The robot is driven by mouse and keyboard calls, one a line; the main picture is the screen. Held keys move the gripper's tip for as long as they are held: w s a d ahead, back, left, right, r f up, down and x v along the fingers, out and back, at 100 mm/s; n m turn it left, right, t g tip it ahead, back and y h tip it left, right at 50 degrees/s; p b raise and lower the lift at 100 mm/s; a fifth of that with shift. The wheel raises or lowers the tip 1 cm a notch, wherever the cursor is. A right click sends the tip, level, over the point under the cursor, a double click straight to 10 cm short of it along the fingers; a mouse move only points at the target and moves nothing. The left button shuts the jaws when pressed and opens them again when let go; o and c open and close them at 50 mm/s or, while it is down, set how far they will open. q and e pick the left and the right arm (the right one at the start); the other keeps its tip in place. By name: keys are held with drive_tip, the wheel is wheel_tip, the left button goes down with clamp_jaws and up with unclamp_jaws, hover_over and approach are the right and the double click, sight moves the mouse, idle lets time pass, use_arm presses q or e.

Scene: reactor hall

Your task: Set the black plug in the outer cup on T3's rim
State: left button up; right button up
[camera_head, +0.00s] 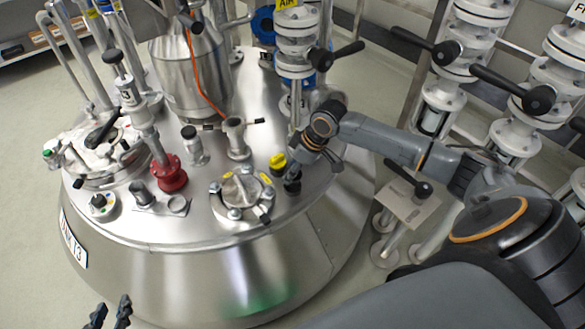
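The T3 vessel (250,265) is a steel domed tank with several fittings on its lid. My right arm reaches in from the right, and its gripper (308,163) is over the right part of the rim. A small black piece (292,187), which looks like the black plug, stands right at this gripper, beside a yellow plug (278,162). My wrist partly covers this spot, so I cannot tell whether the fingers grip the black piece or whether it sits in a cup. My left gripper (110,312) shows at the bottom left edge, its dark fingers apart and empty.
A round flanged port (241,197) with a yellow mark lies left of the plugs. A red fitting (169,174) and a valve post (236,139) stand nearby. The AIR valve column (297,45) rises just behind my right gripper. Black-handled valves (447,52) stand at right.

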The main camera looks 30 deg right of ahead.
drive_tip(key=shift+f+b, duration=0.4)
drive_tip(key=shift+b, duration=0.1)
drive_tip(key=shift+f+b, duration=0.4)
drive_tip(key=shift+b, duration=0.05)
drive_tip(key=shift+f+b, duration=0.35)
drive_tip(key=shift+b, duration=0.15)
use_arm(q)
drive_tip(key=shift+w+d+r+t+h, duration=1)
drive_tip(key=shift+r+t, duration=1.4)
drive_tip(key=shift+r, duration=1.25)
drive_tip(key=shift+w+d+r+t+h, duration=0.6)
drive_tip(key=shift+w+r+t, duration=0.75)
drive_tip(key=shift+r+t, duration=1.65)
use_arm(e)
drive_tip(key=shift+f+b, duration=0.35)
drive_tip(key=shift+b, duration=0.05)
drive_tip(key=shift+p, duration=0.4)
use_arm(q)
drive_tip(key=shift+a+f+g+y, duration=0.15)
drive_tip(key=shift+f+g+y, duration=0.15)
drive_tip(key=shift+f+g, duration=0.75)
drive_tip(key=shift+a+f+g+y, duration=0.1)
drive_tip(key=shift+f+g+y, duration=0.2)
drive_tip(key=shift+f+g, duration=0.7)
use_arm(e)
drive_tip(key=shift+f, duration=0.1)
use_arm(q)
drive_tip(key=shift+r, duration=0.15)
